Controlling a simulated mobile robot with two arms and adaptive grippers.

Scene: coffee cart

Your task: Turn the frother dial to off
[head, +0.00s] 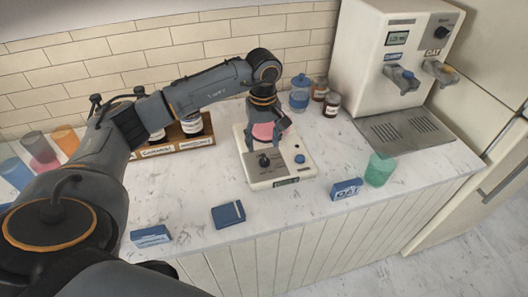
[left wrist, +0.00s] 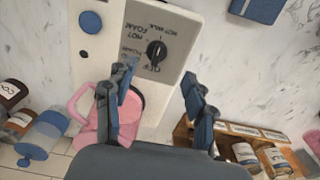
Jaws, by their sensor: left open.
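The frother (head: 291,179) is a pale unit on the counter with a blue button and a dark dial (head: 264,161) on a grey panel. In the left wrist view the dial (left wrist: 156,53) is black on the panel, seen upside down, with labels such as hot milk, foam and off around it. I cannot tell for sure which label it points at. A pink pitcher (left wrist: 88,130) stands on the frother, partly hidden by my gripper. My left gripper (head: 262,140) is open above the frother; its fingertips (left wrist: 158,80) are spread, with nothing between them, and the dial lies beyond them.
A labelled wooden rack with jars (head: 178,146) stands left of the frother. A blue-lidded jar (head: 300,95) and brown jars are behind it. A coffee machine (head: 385,60) stands right. A green cup (head: 379,170), blue boxes (head: 346,189) and a dark blue book-like item (head: 228,214) lie in front.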

